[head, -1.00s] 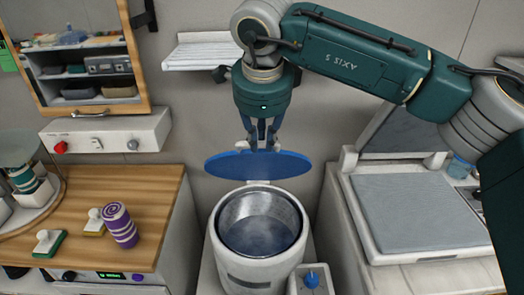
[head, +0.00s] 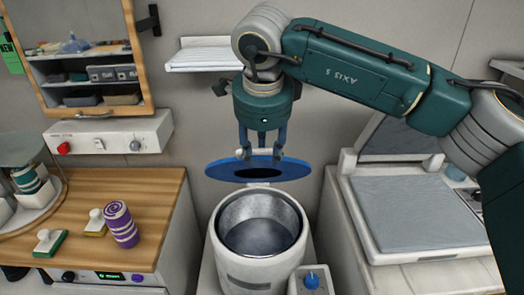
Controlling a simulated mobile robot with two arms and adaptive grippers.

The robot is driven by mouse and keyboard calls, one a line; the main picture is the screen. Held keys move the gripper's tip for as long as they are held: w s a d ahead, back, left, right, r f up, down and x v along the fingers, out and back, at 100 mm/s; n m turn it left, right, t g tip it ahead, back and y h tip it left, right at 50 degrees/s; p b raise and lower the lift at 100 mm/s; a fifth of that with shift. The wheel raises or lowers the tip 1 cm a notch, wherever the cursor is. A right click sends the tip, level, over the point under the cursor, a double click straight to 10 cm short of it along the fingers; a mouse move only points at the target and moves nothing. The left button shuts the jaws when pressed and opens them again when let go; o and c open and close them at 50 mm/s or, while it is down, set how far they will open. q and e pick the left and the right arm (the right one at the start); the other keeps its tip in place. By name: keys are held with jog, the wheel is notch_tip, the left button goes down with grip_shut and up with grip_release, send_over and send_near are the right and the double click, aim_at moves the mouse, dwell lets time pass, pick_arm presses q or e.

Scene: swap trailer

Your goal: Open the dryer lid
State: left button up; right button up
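The dryer (head: 256,263) is a white round tub with a metal drum (head: 262,236) inside, and its mouth is uncovered. Its blue oval lid (head: 221,173) stands raised behind the drum, tilted up at the rear, with a dark patch near its middle. My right gripper (head: 261,155) points down at the lid's upper edge. Its two fingers are spread apart with nothing seen between them. I cannot tell whether the fingertips touch the lid. My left gripper is not in the head view.
A control box with a blue knob (head: 312,280) sits at the dryer's front right. A wooden counter (head: 160,200) at left holds a purple striped roll (head: 120,225) and stamps. A flat press (head: 415,215) stands at right, and a white shelf (head: 205,56) hangs behind.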

jog(key=v, duration=1.2)
